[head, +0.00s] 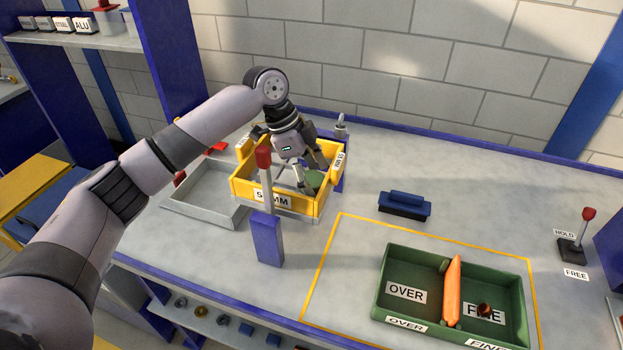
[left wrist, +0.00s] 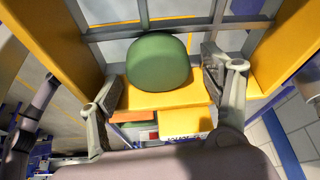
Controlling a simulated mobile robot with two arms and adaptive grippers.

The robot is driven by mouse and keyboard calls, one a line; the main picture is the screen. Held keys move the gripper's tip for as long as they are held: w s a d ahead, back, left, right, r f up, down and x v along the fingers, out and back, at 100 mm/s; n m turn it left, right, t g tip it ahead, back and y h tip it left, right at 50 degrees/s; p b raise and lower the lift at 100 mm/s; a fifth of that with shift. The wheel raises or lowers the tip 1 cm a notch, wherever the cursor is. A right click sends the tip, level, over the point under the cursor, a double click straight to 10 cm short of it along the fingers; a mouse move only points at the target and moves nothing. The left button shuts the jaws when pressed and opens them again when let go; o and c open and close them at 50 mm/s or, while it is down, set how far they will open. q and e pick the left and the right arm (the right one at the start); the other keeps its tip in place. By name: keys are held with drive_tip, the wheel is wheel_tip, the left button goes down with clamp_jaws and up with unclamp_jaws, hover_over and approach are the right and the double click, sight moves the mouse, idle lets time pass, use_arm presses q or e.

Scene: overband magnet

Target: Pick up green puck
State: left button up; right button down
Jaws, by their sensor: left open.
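The green puck (left wrist: 158,61) lies inside the yellow box labelled with "MM" (head: 236,184), on grey bars and close to a yellow wall. In the head view only a small part of the puck (head: 314,179) shows past my fingers. My left gripper (head: 306,182) reaches down into the yellow box from above. In the left wrist view its two fingers (left wrist: 165,92) are open, one on each side of the puck, with a gap visible. I cannot tell whether either finger touches it. My right gripper is not in view.
A red-handled lever on a blue post (head: 268,238) stands just in front of the yellow box. A grey tray (head: 193,207) is at its left. A green divided bin (head: 376,290) with an orange divider (head: 453,290) and a blue block (head: 405,206) lie to the right.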

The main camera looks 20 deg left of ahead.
use_arm(q)
drive_tip(key=shift+c, duration=0.6)
drive_tip(key=c, duration=1.1)
drive_tip(key=shift+c, duration=0.2)
